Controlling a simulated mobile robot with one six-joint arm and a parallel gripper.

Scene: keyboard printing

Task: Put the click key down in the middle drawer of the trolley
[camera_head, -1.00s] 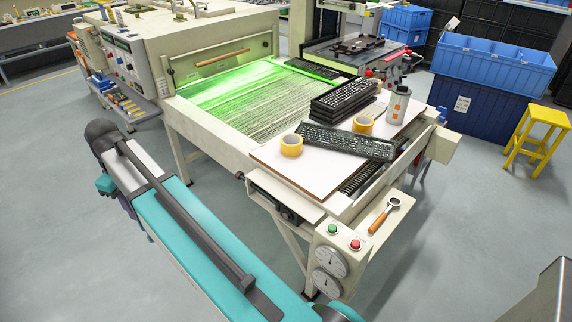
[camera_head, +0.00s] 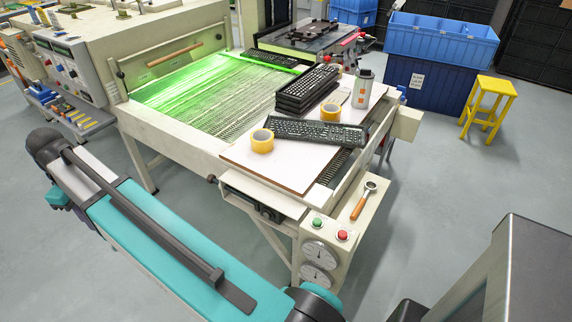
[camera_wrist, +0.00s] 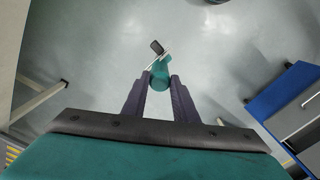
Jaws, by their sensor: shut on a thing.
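My gripper (camera_wrist: 161,84) shows in the wrist view, its two purple fingers shut on a tool with a thick teal handle (camera_wrist: 160,72). A thin light shaft and a small dark end (camera_wrist: 156,47) stick out past the fingertips. I take this tool for the click key; it is held in the air over the grey floor. A blue and grey cabinet (camera_wrist: 283,91), perhaps the trolley, stands at the right of the wrist view, apart from the gripper. The gripper and held tool are not visible in the head view.
A conveyor machine (camera_head: 180,127) fills the middle of the head view, with keyboards (camera_head: 318,131), yellow tape rolls (camera_head: 263,141) and a wooden-handled tool (camera_head: 363,201) at its end. A yellow stool (camera_head: 488,104) and blue crates (camera_head: 441,42) stand beyond. Floor (camera_head: 455,165) on the right is clear.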

